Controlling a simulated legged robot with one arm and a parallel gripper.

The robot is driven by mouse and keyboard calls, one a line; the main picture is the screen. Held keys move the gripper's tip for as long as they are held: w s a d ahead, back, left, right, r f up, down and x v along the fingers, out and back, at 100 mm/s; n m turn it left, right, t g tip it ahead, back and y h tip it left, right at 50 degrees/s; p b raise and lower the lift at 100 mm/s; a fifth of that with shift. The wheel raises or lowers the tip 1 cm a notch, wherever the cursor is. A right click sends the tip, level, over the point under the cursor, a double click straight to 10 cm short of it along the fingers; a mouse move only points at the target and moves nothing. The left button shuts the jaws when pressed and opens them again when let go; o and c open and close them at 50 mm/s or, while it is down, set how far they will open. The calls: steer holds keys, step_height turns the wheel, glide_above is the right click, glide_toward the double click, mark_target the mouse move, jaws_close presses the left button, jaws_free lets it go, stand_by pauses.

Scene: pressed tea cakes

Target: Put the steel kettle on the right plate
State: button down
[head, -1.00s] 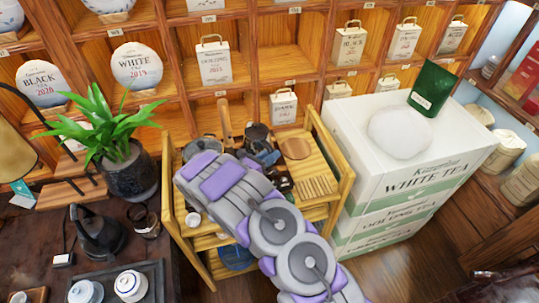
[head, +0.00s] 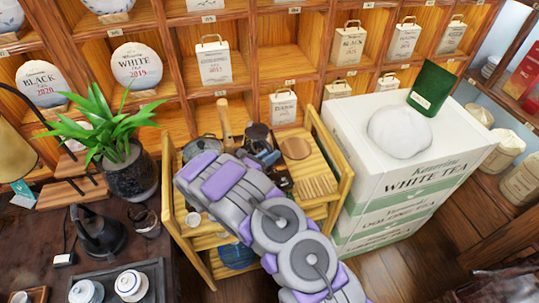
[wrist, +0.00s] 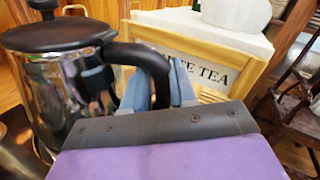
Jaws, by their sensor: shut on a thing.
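The steel kettle (wrist: 62,85) has a shiny body, a black lid and a black handle, and fills the left of the wrist view. My gripper (wrist: 162,85) is shut on its handle, with a blue-grey finger on either side. In the head view the kettle (head: 257,137) appears upright over the back of the wooden cart, just beyond my gripper (head: 267,157).
The wooden cart (head: 344,190) has raised side rails. A pan-like round item (head: 202,149) and a slatted wooden mat (head: 317,187) are on it. White tea boxes (head: 400,160) stand to the right. A dark kettle (head: 98,232) stands on the left table.

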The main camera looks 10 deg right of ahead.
steer(key=shift+f, duration=0.5)
stand_by(0.3)
steer(key=c, duration=1.2)
jaws_free()
steer(key=shift+p+v, duration=1.4)
steer(key=shift+v, duration=4.1)
